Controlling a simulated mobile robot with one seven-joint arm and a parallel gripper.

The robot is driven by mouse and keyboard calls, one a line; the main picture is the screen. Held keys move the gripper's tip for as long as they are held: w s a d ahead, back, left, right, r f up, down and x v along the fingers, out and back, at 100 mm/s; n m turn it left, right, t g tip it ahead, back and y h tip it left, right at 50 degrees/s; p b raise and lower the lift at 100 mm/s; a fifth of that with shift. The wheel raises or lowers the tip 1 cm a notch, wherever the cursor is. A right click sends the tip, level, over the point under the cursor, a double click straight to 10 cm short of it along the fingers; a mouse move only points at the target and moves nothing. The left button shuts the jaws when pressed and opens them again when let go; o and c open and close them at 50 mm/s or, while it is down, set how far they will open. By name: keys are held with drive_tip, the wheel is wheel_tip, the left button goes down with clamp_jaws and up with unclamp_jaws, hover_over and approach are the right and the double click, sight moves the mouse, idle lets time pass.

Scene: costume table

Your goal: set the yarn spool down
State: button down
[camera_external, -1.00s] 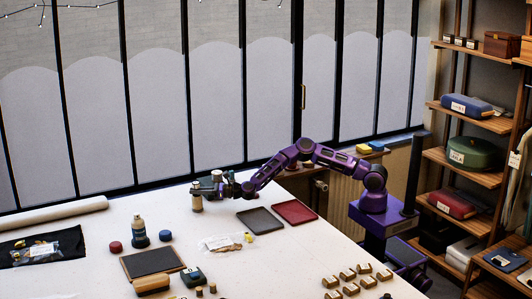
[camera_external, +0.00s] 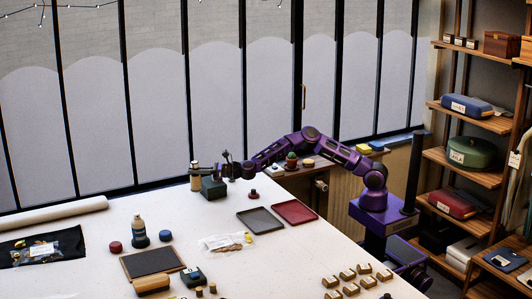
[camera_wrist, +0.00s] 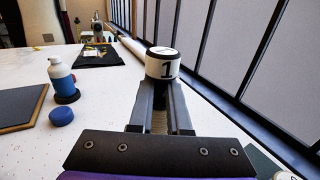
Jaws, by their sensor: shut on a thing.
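The yarn spool (camera_external: 195,183) is an upright tan cylinder with a white top end at the far side of the white table.
A dark green box (camera_external: 213,188) stands just right of the spool, below my arm. A small red item (camera_external: 253,194), a grey tray (camera_external: 259,220) and a red tray (camera_external: 295,212) are further right. A bottle (camera_external: 138,228) stands nearer. The window runs close behind.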

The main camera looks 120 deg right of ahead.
wheel_tip(320, 180, up, 11)
drive_tip(key=shift+r, duration=0.15)
drive_tip(key=s+d+f+n+t+y+p, duration=0.1)
drive_tip(key=s+d+n+y, duration=0.4)
drive_tip(key=s, duration=0.6)
drive_tip(key=s+d+f+n+t+y+p, duration=0.1)
drive_tip(key=s+d+n+y, duration=0.1)
drive_tip(key=s+d+y, duration=0.75)
drive_tip(key=s+a+r+n+g, duration=0.1)
drive_tip(key=s+a+r+n, duration=0.15)
drive_tip(key=s, duration=1.35)
drive_tip(key=shift+n+y, duration=0.25)
drive_tip(key=f, duration=0.7)
drive_tip(key=f+b, duration=0.1)
drive_tip(key=f, duration=0.6)
drive_tip(key=f+b, duration=0.1)
drive_tip(key=f, duration=0.6)
drive_tip(key=shift+w+f, duration=0.15)
drive_tip(key=shift+w, duration=0.1)
drive_tip(key=shift+f, duration=0.15)
drive_tip(key=c, duration=0.9)
unclamp_jaws()
drive_tip(key=shift+o, duration=0.2)
